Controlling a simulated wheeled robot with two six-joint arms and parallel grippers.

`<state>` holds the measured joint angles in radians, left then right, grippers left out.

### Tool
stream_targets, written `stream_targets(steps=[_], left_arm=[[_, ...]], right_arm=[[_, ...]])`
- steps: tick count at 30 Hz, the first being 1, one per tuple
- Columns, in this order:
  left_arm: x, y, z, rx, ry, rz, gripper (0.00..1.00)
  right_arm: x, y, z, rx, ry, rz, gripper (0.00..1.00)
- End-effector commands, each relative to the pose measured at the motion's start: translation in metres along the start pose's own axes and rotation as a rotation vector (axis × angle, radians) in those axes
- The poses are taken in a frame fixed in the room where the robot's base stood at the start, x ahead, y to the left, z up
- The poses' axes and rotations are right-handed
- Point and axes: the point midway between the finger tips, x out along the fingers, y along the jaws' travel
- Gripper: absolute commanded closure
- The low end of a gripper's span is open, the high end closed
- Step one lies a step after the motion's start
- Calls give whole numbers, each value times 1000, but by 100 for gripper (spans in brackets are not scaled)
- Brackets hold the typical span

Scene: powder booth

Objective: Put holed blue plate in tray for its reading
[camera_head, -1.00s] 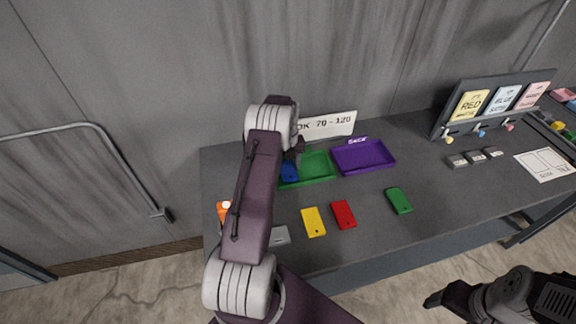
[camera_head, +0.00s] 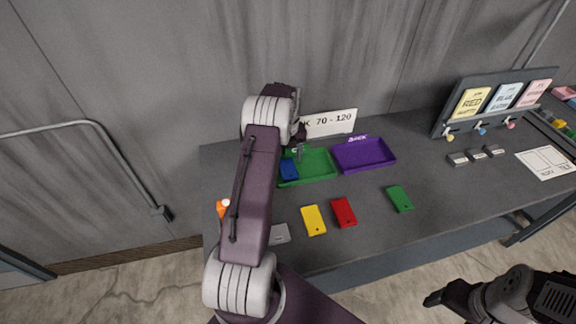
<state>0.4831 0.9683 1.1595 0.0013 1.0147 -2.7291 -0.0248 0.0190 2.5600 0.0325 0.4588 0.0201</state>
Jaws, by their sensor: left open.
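The blue plate (camera_head: 289,169) lies in the left part of the green tray (camera_head: 322,178). Its hole cannot be made out. A white sign (camera_head: 335,122) behind the tray reads "70 - 120", its left end hidden by my arm. My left gripper (camera_head: 300,151) is open and empty, just above and behind the plate, apart from it. My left arm hides the tray's left back part. My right gripper (camera_head: 436,298) is at the lower right, in front of the table, far from the plate; its jaws are too dark to read.
A purple tray (camera_head: 377,161) stands right of the green one. Yellow (camera_head: 314,220), red (camera_head: 344,212), green (camera_head: 400,198) and grey (camera_head: 280,234) plates lie in front. An orange item (camera_head: 222,208) is left of my arm. A card board (camera_head: 490,101) stands at the back right.

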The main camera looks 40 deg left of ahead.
Motion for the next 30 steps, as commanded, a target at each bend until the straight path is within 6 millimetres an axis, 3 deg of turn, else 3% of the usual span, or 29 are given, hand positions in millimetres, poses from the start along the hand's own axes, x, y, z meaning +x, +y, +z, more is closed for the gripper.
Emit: stream_targets(steps=[3, 9, 16, 19, 22, 25, 30], left_arm=[[-31, 0, 1, 0, -5, -2, 39], [-68, 0, 0, 0, -2, -1, 39], [-79, 0, -1, -5, 0, 0, 39], [-80, -9, -14, -103, -2, -3, 39], [-83, -28, -50, -381, -9, -14, 39], [-84, -42, -103, -764, -13, -37, 39], [-76, -38, -199, -1427, 6, -77, 39]], right_arm=[[7, 0, 1, 0, 0, 0, 26], [8, 0, 1, 0, 0, 0, 26], [8, 0, 1, 0, 0, 0, 26], [8, 0, 1, 0, 0, 0, 26], [8, 0, 1, 0, 0, 0, 26], [8, 0, 1, 0, 0, 0, 26], [8, 0, 1, 0, 0, 0, 26]])
